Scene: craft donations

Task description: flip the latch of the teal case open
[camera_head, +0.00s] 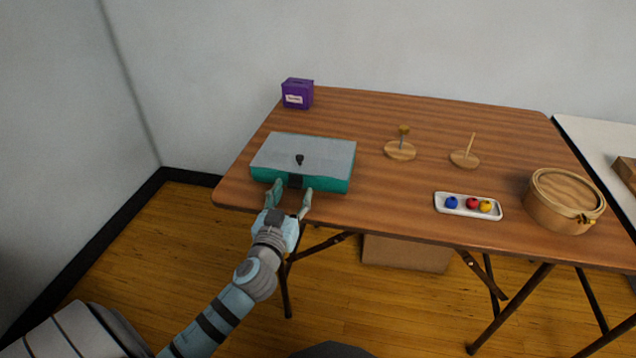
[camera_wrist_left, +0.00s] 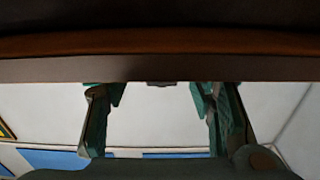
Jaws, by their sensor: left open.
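The teal case (camera_head: 325,183) lies shut on the wooden table near its front left edge, with a grey lid (camera_head: 325,152) and a small dark knob on top (camera_head: 299,160). A dark latch (camera_head: 296,181) sits at the middle of its front side. My left gripper (camera_head: 292,188) is open in front of the case, with one finger on each side of the latch; I cannot tell whether they touch the case. In the left wrist view, the spread fingers (camera_wrist_left: 163,95) reach up toward the table edge. The latch is not clear there. My right gripper is not in view.
On the table (camera_head: 390,205) stand a purple box (camera_head: 297,94), two wooden discs with upright posts (camera_head: 400,150) (camera_head: 464,159), a white tray (camera_head: 442,207) with coloured balls, and a round wooden box (camera_head: 555,207). A cardboard box (camera_head: 405,253) is below. The table between case and tray is clear.

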